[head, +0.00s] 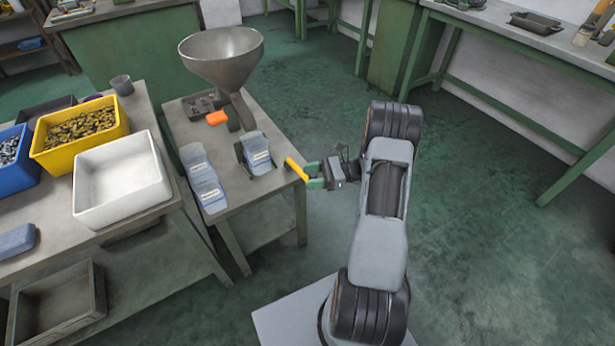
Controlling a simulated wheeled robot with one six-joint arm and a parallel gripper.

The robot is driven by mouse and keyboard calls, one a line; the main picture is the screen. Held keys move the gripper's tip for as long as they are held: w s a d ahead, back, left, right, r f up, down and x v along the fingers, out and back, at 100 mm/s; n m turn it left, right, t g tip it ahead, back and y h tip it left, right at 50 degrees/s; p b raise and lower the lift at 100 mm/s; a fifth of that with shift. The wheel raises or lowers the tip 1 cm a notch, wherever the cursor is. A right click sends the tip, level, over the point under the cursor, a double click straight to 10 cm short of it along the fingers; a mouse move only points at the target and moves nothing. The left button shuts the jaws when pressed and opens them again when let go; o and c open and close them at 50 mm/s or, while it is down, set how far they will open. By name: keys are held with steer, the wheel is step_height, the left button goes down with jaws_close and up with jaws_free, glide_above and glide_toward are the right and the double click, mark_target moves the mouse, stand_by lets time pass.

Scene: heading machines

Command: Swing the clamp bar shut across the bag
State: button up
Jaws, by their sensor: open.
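A clear bag (257,154) with a pale label stands in a dark holder on the small grey table. The yellow handle (296,169), which looks like part of the clamp bar, sticks out at the table's right edge, to the right of the bag. The rest of the bar is too small to make out. My gripper (309,175) is open, with its green-tipped fingers at the handle's right side. I cannot tell whether the handle lies between the fingers or whether they touch it.
A metal funnel (222,58) with an orange part (216,118) below it stands behind the bag. More bags (203,180) lie at the table's left. The floor at right is clear.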

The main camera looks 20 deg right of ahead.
steer(key=shift+w+a, duration=0.15)
steer(key=shift+a, duration=0.45)
jaws_close()
